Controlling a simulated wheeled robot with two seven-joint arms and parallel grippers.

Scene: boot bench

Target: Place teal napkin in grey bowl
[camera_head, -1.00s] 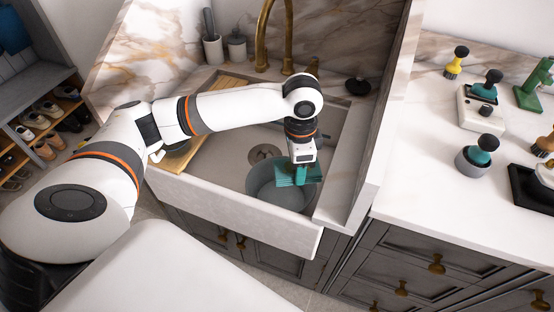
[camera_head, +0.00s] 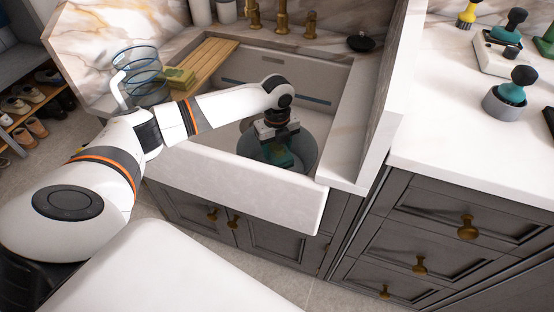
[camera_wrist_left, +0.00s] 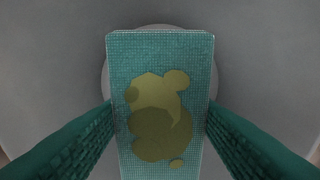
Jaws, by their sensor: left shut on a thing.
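The grey bowl (camera_head: 308,142) stands in the white sink, near its front wall. My left gripper (camera_head: 277,140) is down inside the bowl's outline. It is shut on the teal napkin (camera_head: 277,157), which shows darkly below the gripper. In the left wrist view the napkin (camera_wrist_left: 160,65) has olive-yellow stains and lies lengthwise across the middle. Teal textured panels hang at both sides of that view. A grey surface (camera_wrist_left: 60,60) surrounds it, apparently the bowl's inside. I cannot tell whether the napkin touches the bowl's bottom. My right gripper is out of view.
The sink's thick front wall (camera_head: 235,183) lies under my left forearm. A wooden slatted rack (camera_head: 205,60) spans the sink's left side, with a green-yellow sponge-like block (camera_head: 180,78) and a blue wire basket (camera_head: 138,75) nearby. Brass taps (camera_head: 282,15) stand behind. Brushes stand on the right counter (camera_head: 435,130).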

